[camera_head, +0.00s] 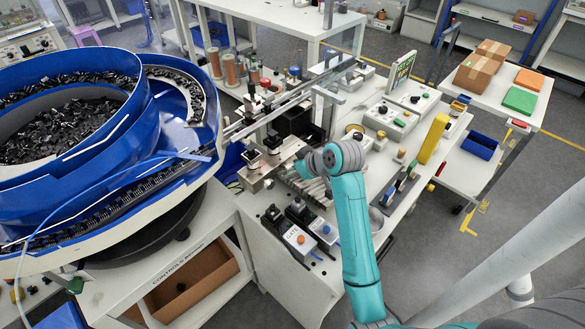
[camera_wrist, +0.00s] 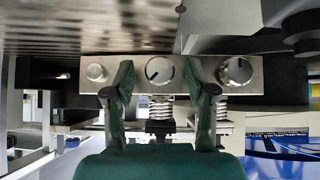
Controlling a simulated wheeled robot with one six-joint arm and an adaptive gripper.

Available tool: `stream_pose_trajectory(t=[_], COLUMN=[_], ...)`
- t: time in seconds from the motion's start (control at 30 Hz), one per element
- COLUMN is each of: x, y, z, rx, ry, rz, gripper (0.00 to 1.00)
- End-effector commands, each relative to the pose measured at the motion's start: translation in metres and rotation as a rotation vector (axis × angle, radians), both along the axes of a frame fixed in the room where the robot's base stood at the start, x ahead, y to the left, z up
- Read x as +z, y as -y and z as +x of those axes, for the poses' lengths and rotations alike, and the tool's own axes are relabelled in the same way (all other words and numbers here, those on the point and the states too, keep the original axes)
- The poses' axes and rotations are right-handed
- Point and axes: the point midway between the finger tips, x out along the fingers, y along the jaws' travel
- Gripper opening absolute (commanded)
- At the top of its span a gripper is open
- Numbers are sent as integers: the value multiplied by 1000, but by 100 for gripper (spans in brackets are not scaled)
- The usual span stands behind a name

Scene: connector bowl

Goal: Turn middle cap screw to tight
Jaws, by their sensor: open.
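In the wrist view, a metal bar holds three round cap screws in a row. The middle cap screw (camera_wrist: 160,71) is silver with a dark slanted mark on its face, and a spring (camera_wrist: 161,107) shows below it. My gripper (camera_wrist: 159,82) is open, with one dark green finger on each side of the middle cap. Gaps show between the fingers and the cap; depth to it is hard to tell. The left cap screw (camera_wrist: 96,72) and right cap screw (camera_wrist: 237,71) are outside the fingers. In the head view, my arm partly hides the metal fixture (camera_head: 268,164), and the caps cannot be made out.
A blue bowl feeder (camera_head: 125,110) full of dark parts stands left of the fixture. Control boxes (camera_head: 313,230) sit in front of it. A yellow upright piece (camera_head: 433,139) and a control panel (camera_head: 390,118) stand to the right. A ribbed surface (camera_wrist: 85,28) overhangs the wrist view.

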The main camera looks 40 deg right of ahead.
Motion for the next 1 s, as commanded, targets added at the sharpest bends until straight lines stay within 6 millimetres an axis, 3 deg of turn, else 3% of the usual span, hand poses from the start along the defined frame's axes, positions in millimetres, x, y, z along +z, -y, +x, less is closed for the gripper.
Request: stream_pose_trajectory(t=[0.03, 0.23, 0.47, 0.8, 1.0], x=[0, 0, 0, -1, -1], y=[0, 0, 2, 6, 6], z=[0, 0, 0, 0, 0], rx=[0, 0, -2, -2, -1], ry=[0, 0, 0, -12, -14], rz=[0, 0, 35, 330, 402], gripper=[51, 1, 0, 0, 0])
